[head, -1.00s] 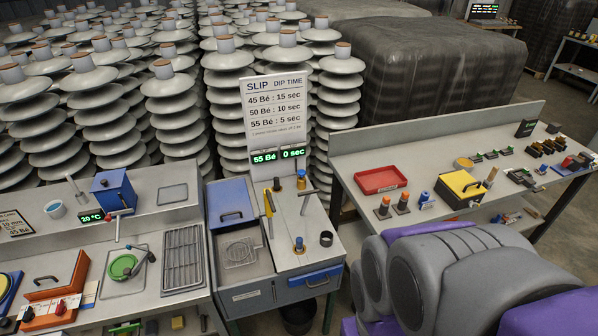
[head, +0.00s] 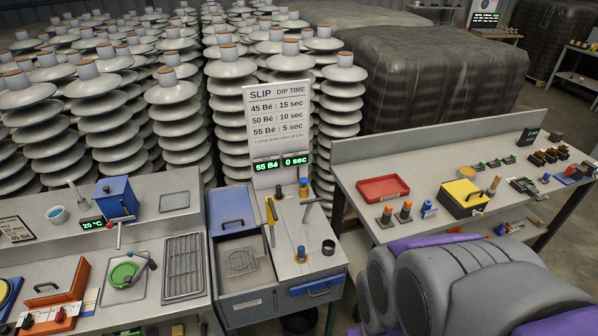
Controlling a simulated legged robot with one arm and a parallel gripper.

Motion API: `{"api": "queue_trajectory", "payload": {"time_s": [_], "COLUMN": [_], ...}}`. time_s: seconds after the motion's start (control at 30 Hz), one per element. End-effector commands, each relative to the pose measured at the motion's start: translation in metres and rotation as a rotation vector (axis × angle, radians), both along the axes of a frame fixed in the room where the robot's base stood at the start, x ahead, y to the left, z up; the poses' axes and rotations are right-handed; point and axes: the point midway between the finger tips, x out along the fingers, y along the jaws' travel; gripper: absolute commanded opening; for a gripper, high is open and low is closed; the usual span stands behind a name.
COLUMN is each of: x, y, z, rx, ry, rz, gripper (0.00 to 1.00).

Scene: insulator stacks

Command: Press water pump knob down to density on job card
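The slip station (head: 290,262) stands in the middle, with a sign (head: 277,115) listing 45, 50 and 55 Bé dip times. Its green display (head: 280,164) reads 55 Bé and 0 sec. I cannot tell which is the water pump knob. A job card (head: 15,230) lies at the far left; its small text is hard to read now, but its last line looked like 45 Bé earlier. My gripper is not visible.
The left bench holds a blue box (head: 115,197), a green round dish (head: 123,274) and a slotted tray (head: 183,267). The right bench holds a red tray (head: 383,189) and yellow box (head: 462,197). My grey and purple body fills the lower right. Insulator stacks (head: 181,125) stand behind.

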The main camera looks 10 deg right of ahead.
Motion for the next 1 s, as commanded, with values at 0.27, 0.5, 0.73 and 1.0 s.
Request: {"api": "queue_trajectory", "payload": {"time_s": [0.27,0.5,0.73,1.0], "x": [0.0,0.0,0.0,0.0], "y": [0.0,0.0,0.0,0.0], "z": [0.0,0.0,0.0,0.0], "rx": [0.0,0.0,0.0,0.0], "ry": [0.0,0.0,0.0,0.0], "rz": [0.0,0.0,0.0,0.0], "gripper": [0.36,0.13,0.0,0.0]}}
